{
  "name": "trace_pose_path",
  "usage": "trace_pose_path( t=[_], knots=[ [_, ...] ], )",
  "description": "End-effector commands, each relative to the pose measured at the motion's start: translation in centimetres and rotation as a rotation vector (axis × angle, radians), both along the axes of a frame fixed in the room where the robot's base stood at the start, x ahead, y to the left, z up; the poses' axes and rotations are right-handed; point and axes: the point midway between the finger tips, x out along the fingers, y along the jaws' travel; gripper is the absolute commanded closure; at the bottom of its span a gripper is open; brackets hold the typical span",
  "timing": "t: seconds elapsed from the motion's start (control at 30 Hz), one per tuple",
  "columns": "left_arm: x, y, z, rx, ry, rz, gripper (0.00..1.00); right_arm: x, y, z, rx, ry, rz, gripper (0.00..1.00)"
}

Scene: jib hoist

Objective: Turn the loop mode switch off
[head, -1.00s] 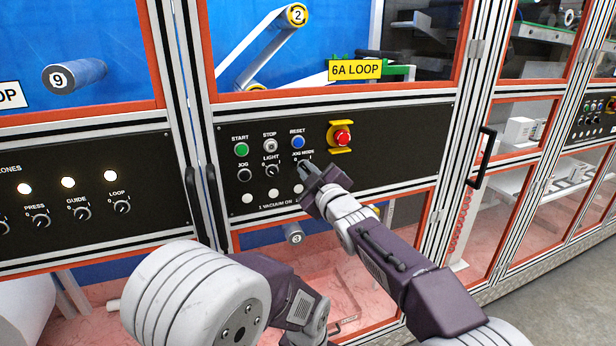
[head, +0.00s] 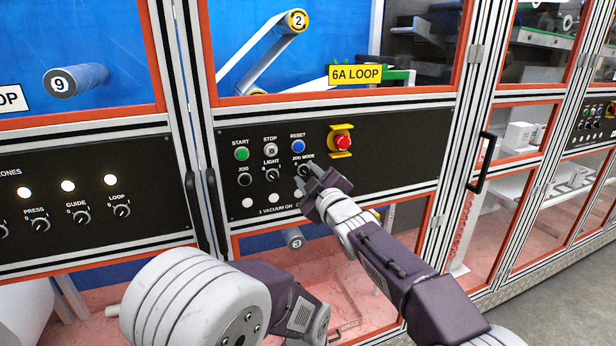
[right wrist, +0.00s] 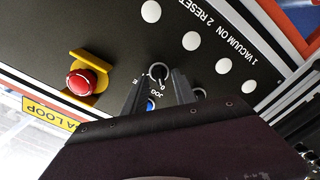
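The black control panel (head: 400,150) under the yellow "6A LOOP" sign (head: 355,74) carries a black rotary switch labelled JOG MODE (head: 302,168). In the right wrist view this switch (right wrist: 158,71) shows just past and between my fingertips; I cannot tell whether they touch it. Its setting is too small to read surely. My right gripper (head: 307,176) is open at the switch, its two fingers apart on either side in the right wrist view (right wrist: 158,84). A separate LOOP knob (head: 121,211) is on the left panel. My left arm shows at the bottom, its gripper out of view.
Near the switch are a LIGHT knob (head: 271,174), a JOG button (head: 245,180), a blue RESET button (head: 298,146) and a red emergency stop (head: 343,143) with a yellow guard. Door handles (head: 484,162) stick out at the right. Several white lamps line the panel bottom.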

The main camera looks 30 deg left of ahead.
Motion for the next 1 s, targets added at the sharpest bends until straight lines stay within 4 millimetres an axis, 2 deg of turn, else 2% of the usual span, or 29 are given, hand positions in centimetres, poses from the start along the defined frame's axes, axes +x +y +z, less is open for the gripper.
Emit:
trace_pose_path(
  t=[0.17, 0.4, 0.6, 1.0],
  knots=[
    [0.0, 0.0, -0.9, 0.000, 0.000, 0.000, 1.00, -0.6, -0.7, -0.2, 0.001, 0.000, -0.001, 0.67],
    [0.0, 0.0, -3.5, 0.000, 0.000, 0.000, 1.00, -3.5, -4.1, -0.4, 0.001, -0.001, 0.000, 0.67],
    [0.0, 0.0, -4.3, 0.000, 0.000, 0.000, 1.00, -5.5, -6.5, -0.2, 0.000, 0.000, 0.000, 0.67],
    [0.0, 0.0, -4.3, 0.000, 0.000, 0.000, 1.00, -5.9, -6.9, 0.0, 0.000, 0.000, 0.000, 0.67]
  ],
)
